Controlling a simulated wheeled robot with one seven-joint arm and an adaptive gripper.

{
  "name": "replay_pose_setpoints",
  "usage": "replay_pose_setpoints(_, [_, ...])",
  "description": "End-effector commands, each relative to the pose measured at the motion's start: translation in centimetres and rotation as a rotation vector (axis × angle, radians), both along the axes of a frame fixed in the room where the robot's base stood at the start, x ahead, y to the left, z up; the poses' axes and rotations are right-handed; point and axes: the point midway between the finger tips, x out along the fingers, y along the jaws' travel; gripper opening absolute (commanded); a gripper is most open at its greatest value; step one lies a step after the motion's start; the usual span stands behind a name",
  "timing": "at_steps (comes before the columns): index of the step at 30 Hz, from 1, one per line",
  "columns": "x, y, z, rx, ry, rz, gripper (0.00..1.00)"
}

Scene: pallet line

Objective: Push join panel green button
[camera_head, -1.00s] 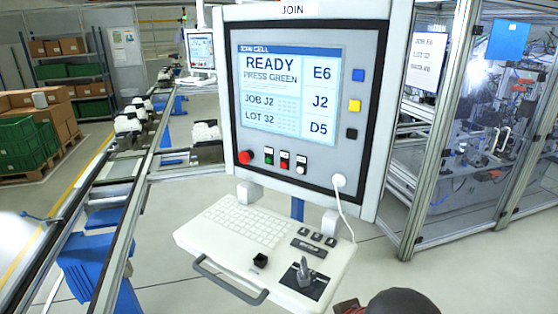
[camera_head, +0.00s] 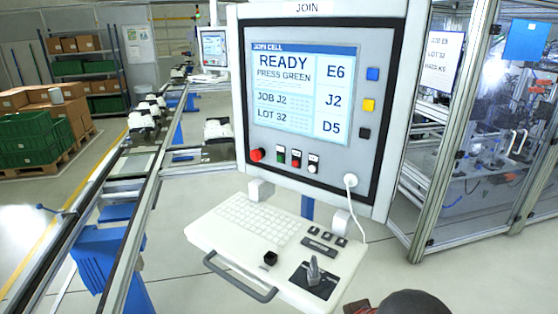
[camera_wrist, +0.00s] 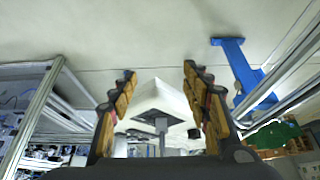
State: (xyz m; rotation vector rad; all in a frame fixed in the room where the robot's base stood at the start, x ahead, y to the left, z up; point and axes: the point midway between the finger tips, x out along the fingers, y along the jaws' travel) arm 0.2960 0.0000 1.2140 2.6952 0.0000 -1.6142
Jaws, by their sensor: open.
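The JOIN panel (camera_head: 312,100) stands upright in the middle of the head view. Its screen (camera_head: 303,95) reads READY, PRESS GREEN, JOB J2, LOT 32. The green button (camera_head: 281,154) sits in the row below the screen, between a large red button (camera_head: 257,154) and a smaller red one (camera_head: 296,158). A white button (camera_head: 313,163) is at the row's right end. The green button is not seen there. Part of my arm shows at the head view's bottom edge.
A white keyboard shelf (camera_head: 215,232) with a joystick (camera_head: 313,270) and front handle juts out below the panel. A white cable hangs at its right. Conveyor rails (camera_head: 140,210) run along the left. A framed glass cell (camera_head: 480,150) stands at right.

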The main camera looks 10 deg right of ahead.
Motion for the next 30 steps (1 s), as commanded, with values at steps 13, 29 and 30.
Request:
replay_pose_setpoints(13, [0.00,0.00,0.00,0.000,0.000,0.000,0.20])
replay_pose_setpoints(29, [0.00,0.00,0.00,0.000,0.000,0.000,0.00])
replay_pose_setpoints(30, [0.00,0.00,0.00,0.000,0.000,0.000,0.00])
